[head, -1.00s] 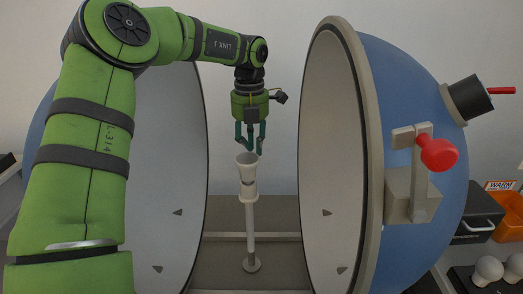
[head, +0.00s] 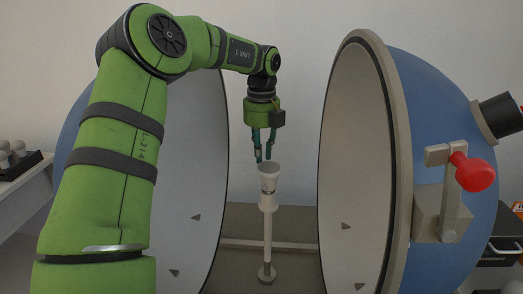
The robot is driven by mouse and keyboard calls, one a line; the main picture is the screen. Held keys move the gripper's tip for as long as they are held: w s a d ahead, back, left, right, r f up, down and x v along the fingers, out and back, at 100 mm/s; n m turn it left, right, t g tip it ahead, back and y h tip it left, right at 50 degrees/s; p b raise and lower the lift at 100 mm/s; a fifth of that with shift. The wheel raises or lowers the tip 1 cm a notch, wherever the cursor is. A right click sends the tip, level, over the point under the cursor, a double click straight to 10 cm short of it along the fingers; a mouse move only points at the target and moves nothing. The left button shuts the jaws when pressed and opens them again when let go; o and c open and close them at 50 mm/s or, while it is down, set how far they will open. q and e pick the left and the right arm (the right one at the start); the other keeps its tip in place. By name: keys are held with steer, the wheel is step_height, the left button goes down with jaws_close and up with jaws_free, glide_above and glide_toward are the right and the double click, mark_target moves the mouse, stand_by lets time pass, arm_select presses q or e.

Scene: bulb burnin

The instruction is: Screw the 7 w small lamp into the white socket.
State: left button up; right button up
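A white cup-shaped lamp (head: 267,181) with a flat, wide top stands upright on the white socket (head: 267,202), which tops a thin post between the two open sphere halves. How far its base sits in the socket is too small to tell. My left gripper (head: 264,158) points down just above the lamp's rim. Its two teal fingers are apart with a gap between them, and no object shows between them. Whether a fingertip touches the rim cannot be told. My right gripper is not in view.
The left sphere half (head: 200,165) and right sphere half (head: 362,160) flank the post closely. A red-knobbed latch (head: 474,172) sticks out on the right half. A dark tray (head: 20,166) with pale bulbs stands far left. Part of a dark box (head: 500,250) shows at right.

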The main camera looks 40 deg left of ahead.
arm_select(q)
jaws_close()
steer(key=shift+d, duration=0.1)
steer(key=d+m+p, duration=0.1)
steer(key=d+m, duration=0.3)
steer(key=m, duration=0.7)
steer(key=d+m+p, duration=0.2)
steer(key=d+m, duration=0.1)
steer(key=m, duration=0.9)
steer(key=shift+w+d, duration=0.4)
steer(key=shift+w, duration=0.05)
steer(key=shift+o, duration=0.4)
jaws_free()
steer(key=shift+w, duration=0.15)
